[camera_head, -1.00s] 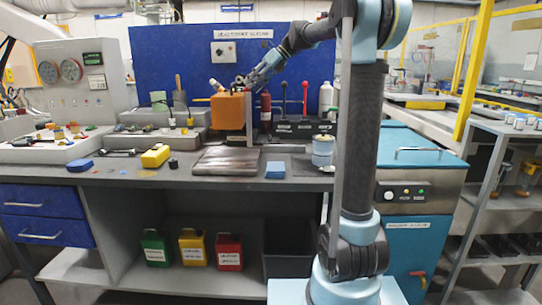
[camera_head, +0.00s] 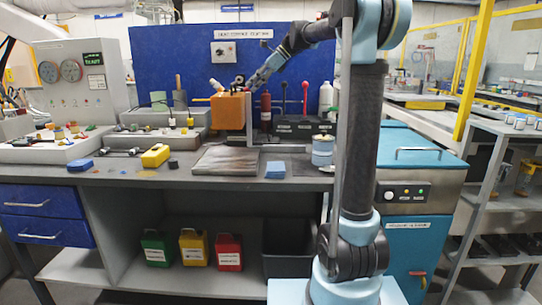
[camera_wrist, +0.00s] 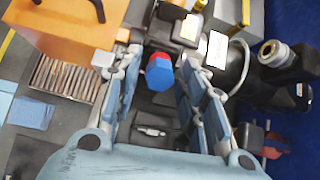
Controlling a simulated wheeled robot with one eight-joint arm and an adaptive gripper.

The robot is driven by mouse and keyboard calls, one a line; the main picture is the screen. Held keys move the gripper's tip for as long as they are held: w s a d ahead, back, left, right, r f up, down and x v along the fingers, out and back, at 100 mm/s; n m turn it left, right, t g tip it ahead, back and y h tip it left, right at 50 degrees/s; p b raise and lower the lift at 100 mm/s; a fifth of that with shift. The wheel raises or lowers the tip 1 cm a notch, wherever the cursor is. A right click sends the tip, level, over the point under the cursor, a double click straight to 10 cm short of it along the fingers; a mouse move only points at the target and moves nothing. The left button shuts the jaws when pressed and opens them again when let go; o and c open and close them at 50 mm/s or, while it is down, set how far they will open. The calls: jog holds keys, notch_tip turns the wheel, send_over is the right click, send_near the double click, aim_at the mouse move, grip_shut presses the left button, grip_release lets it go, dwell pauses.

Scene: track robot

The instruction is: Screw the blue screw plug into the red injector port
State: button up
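In the wrist view the blue screw plug (camera_wrist: 160,78) shows as a blue hexagonal head with the red injector port (camera_wrist: 157,60) right against its far side. How deep the plug sits in the port cannot be told. My gripper (camera_wrist: 162,65) is open, with one finger on each side of the plug and a visible gap to both. In the head view my gripper (camera_head: 238,83) is at the right top of the orange block (camera_head: 228,107). The plug and port cannot be made out there.
A red bottle (camera_head: 266,107) and a black box with upright levers (camera_head: 304,127) stand right of the block. A metal plate (camera_head: 226,161) lies in front. The bench front is partly clear.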

jog(key=n, duration=0.8)
jog(key=shift+n, duration=1)
jog(key=n, duration=0.4)
jog(key=shift+n, duration=0.4)
jog(key=n, duration=0.5)
